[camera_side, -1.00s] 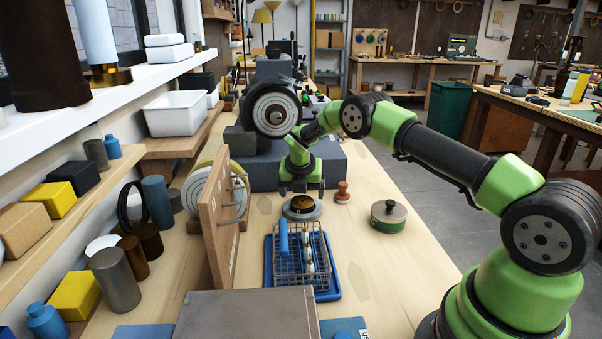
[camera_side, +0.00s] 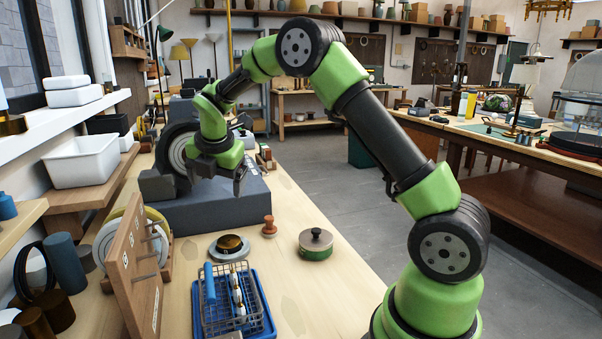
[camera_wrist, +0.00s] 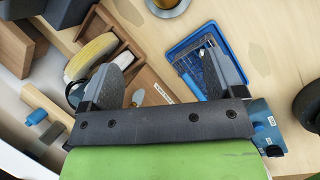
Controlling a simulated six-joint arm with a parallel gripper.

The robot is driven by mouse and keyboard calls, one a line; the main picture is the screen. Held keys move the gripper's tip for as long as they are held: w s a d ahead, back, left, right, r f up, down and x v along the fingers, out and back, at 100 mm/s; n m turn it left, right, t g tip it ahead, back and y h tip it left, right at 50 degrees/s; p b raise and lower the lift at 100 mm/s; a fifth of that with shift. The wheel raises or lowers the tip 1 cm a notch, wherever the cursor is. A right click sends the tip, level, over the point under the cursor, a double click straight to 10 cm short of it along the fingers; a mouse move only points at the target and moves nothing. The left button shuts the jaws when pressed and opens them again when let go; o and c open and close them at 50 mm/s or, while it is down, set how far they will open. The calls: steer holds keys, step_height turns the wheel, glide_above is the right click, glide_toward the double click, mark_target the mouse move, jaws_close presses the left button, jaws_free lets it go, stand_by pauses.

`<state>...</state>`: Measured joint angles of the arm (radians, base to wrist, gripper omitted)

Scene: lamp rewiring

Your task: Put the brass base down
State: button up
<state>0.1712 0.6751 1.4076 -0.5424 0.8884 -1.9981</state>
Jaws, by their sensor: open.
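The brass base (camera_side: 229,243) rests upright on a round grey plate (camera_side: 229,254) on the bench. Part of the base also shows at the top edge of the wrist view (camera_wrist: 170,4). My gripper (camera_side: 215,178) is open and empty, raised above and behind the base in the side view, apart from it. Its two spread fingers also show in the wrist view (camera_wrist: 162,68), with nothing between them but the scene below.
A blue tray with a wire basket (camera_side: 235,300) stands in front of the plate. A wooden stamp (camera_side: 269,227) and a green-sided round tin (camera_side: 315,243) stand to the right. A pegged wooden board (camera_side: 135,262) stands left. A grey block (camera_side: 215,208) lies behind.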

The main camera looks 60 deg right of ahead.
steer(key=s+a+r+m+t+y, duration=0.2)
steer(key=s+a+r+m, duration=0.6)
steer(key=s+r+m, duration=0.35)
steer(key=s+a+m+t+y, duration=0.1)
steer(key=s+a+m, duration=0.1)
steer(key=s+m, duration=0.4)
steer(key=s+a+m+t+y, duration=0.1)
steer(key=s+a+m+y, duration=0.1)
steer(key=s+m, duration=0.5)
steer(key=shift+s+a+f, duration=0.4)
steer(key=shift+s+a, duration=0.3)
steer(key=shift+s, duration=0.3)
